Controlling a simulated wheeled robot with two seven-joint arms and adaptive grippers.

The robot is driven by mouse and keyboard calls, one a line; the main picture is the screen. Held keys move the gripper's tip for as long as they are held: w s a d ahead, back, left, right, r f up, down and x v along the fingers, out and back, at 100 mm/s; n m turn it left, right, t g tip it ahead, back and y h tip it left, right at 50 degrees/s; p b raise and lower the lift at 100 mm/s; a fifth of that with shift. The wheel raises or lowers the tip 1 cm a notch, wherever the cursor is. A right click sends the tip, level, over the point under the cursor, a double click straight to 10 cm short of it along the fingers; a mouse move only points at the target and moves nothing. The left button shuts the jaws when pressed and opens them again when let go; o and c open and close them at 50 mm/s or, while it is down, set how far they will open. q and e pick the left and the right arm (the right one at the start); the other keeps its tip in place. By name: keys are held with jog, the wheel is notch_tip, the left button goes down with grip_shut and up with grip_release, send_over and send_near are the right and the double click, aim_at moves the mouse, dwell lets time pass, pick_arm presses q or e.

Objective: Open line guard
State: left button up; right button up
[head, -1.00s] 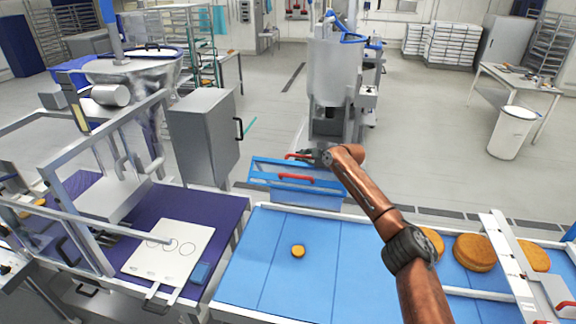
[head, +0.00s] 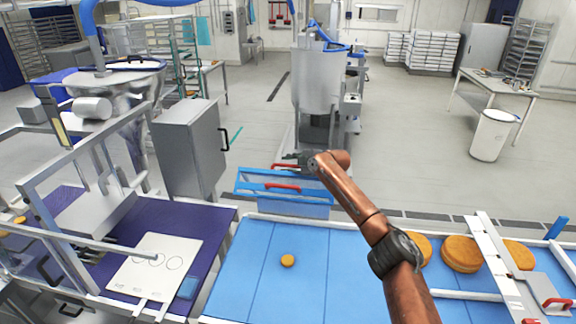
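A blue guard-like frame (head: 300,207) stands behind the far edge of the blue conveyor, near the middle of the head view. It has a red handle on its front (head: 282,187) and another red bar (head: 286,166) at its far upper edge. I cannot tell clearly how far its panel is open. My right gripper (head: 291,157) reaches over the conveyor to the far red bar, close above it or touching it. It is small and dark, so its finger opening is unclear. My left gripper is not in view.
The blue conveyor (head: 330,265) carries a small round cake (head: 288,261) and larger rounds (head: 460,255) at right, beside a metal crosspiece (head: 497,265). A purple-topped station (head: 200,222) with a white plate (head: 180,245) is at left. A grey cabinet (head: 190,150) stands behind it.

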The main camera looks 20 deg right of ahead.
notch_tip(320, 180, up, 5)
send_over(307, 178)
jog(key=shift+r, duration=0.2)
dwell(0.6)
